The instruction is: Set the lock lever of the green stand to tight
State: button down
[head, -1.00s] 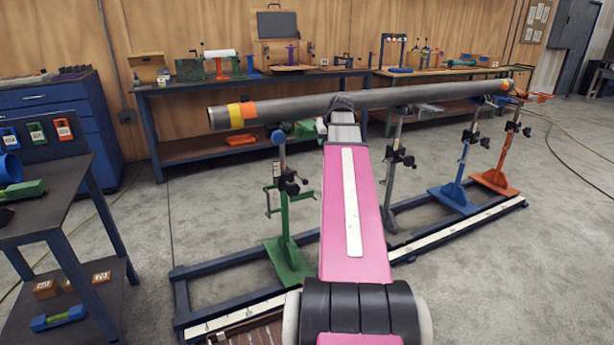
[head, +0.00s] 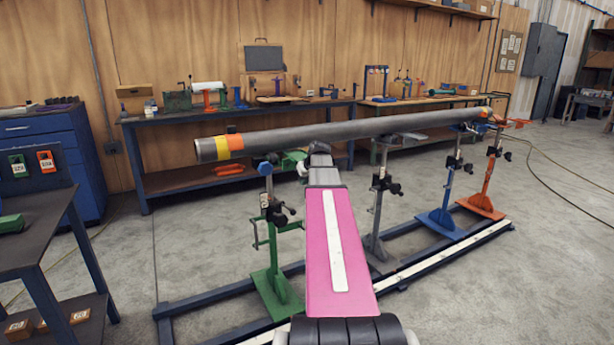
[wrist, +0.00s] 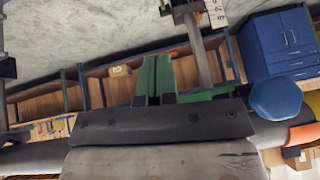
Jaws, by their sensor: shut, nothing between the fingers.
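The green stand (head: 273,282) stands upright on the floor rail under the left part of the long grey pipe (head: 350,130). Its post carries a dark clamp with black knobs (head: 280,210), and a green handle juts out below it; the lock lever's setting is too small to tell. My gripper (head: 319,150) is at the far end of my pink arm, close to the pipe and right of the green stand's top in the picture. The wrist view shows a grey post (wrist: 201,55) and a blue knob-like part (wrist: 277,100).
A grey stand (head: 376,215), a blue stand (head: 447,195) and an orange stand (head: 488,180) also stand under the pipe, to the right. A workbench (head: 133,122) runs along the wall behind. A dark table (head: 40,225) is at the left. Floor left of the green stand is clear.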

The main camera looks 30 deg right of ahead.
send_over(295, 211)
jog(key=w, duration=0.1)
jog(key=f, duration=1)
jog(key=shift+d+f, duration=0.2)
jog(key=shift+f, duration=0.05)
jog(key=shift+s+a+f, duration=0.1)
jog(key=shift+s+f, duration=0.1)
jog(key=shift+f, duration=0.35)
jog(key=shift+s+a+f, duration=0.1)
jog(key=shift+s+f, duration=0.05)
jog(key=shift+f, duration=0.4)
jog(key=shift+s+f, duration=0.15)
jog(key=shift+f, duration=0.7)
notch_tip(295, 211, down, 10)
jog(key=t, duration=0.4)
jog(key=shift+s, duration=0.3)
jog(key=shift+f, duration=0.15)
